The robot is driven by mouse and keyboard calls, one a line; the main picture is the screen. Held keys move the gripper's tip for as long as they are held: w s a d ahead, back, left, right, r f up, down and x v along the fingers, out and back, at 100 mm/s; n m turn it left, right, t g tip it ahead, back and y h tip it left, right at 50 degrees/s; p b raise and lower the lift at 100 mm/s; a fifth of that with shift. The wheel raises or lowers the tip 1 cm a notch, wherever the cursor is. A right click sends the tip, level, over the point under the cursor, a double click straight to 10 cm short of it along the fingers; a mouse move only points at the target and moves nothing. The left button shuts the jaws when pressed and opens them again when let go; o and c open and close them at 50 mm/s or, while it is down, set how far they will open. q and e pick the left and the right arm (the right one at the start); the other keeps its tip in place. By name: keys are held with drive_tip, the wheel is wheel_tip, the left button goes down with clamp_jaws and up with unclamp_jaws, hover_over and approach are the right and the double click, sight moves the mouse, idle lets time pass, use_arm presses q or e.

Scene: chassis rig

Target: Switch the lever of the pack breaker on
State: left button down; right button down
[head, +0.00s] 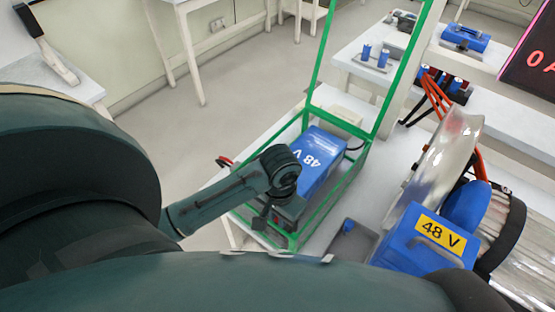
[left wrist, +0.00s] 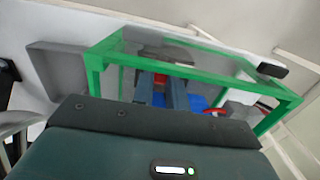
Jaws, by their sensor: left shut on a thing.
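The blue 48 V pack (head: 318,158) sits inside a green frame (head: 370,160) on a white table. My left gripper (head: 268,215) reaches down into the near end of this frame, in front of the pack. In the left wrist view my left gripper (left wrist: 168,98) is shut on a small red piece (left wrist: 160,80), which looks like the lever of the pack breaker. The breaker's body is mostly hidden behind my gripper, so I cannot tell the lever's exact position. My right gripper is not in view.
Green bars stand close around my left gripper. A second blue box marked 48 V (head: 425,240) and a shiny metal drum (head: 445,150) are at the right. A small grey tray (head: 352,240) lies beside the frame. Open floor is at the upper left.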

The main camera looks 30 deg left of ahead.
use_arm(q)
drive_tip(key=w+g, duration=0.1)
drive_tip(key=g, duration=0.1)
drive_tip(key=w+g, duration=0.1)
drive_tip(key=g, duration=0.1)
drive_tip(key=shift+w+a+r+y, duration=0.1)
drive_tip(key=shift+r+y, duration=0.1)
drive_tip(key=shift+y, duration=0.1)
drive_tip(key=g, duration=0.1)
drive_tip(key=w+g, duration=0.1)
drive_tip(key=g, duration=0.1)
drive_tip(key=shift+w+f, duration=0.1)
drive_tip(key=shift+f, duration=0.1)
drive_tip(key=shift+w+d+f+g, duration=0.1)
drive_tip(key=shift+w+g, duration=0.05)
drive_tip(key=shift+g, duration=0.45)
drive_tip(key=shift+w+d+f+g, duration=0.1)
drive_tip(key=shift+g, duration=0.5)
drive_tip(key=c, duration=1.4)
unclamp_jaws()
